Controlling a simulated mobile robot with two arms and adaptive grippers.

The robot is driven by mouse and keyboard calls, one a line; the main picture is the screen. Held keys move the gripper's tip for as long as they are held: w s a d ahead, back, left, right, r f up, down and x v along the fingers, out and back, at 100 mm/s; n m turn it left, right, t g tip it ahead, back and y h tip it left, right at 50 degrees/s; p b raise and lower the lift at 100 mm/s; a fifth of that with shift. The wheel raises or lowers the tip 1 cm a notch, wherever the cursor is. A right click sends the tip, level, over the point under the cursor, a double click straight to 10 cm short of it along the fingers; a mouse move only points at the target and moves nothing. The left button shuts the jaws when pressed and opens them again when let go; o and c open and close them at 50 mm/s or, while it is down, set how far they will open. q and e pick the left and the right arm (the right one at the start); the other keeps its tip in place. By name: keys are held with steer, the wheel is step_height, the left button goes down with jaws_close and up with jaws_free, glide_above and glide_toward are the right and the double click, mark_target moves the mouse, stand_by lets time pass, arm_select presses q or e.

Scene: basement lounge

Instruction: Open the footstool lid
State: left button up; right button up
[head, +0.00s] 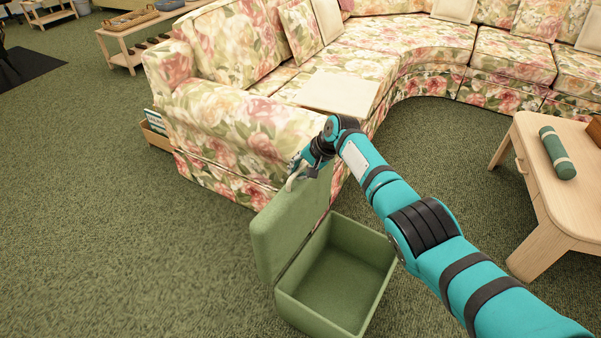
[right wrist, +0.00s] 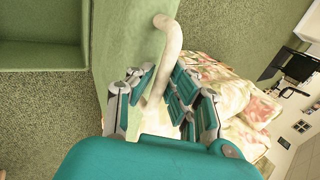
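The green footstool (head: 375,259) is a box on the carpet, in front of the sofa's arm. Its lid (head: 285,226) stands raised, roughly upright, on the box's left side, and the inside looks empty. A pale curved handle (right wrist: 170,42) is on the lid. My right gripper (head: 297,170) is at the lid's top edge. In the right wrist view its fingers (right wrist: 160,88) close around the handle from both sides. My left gripper is not in view.
A floral sofa (head: 230,115) stands just behind the footstool, with a pale flat board (head: 338,93) on it. A wooden table (head: 560,190) with a green roll (head: 557,152) is at the right. Carpet at the left is clear.

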steer(key=o, duration=0.3)
steer(key=shift+s+f, duration=0.15)
steer(key=shift+d+f, duration=0.1)
steer(key=shift+s+d+r, duration=0.15)
steer(key=shift+d+r, duration=0.15)
steer(key=shift+r, duration=0.3)
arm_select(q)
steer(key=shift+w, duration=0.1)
arm_select(e)
steer(key=v, duration=1)
steer(key=shift+r, duration=0.35)
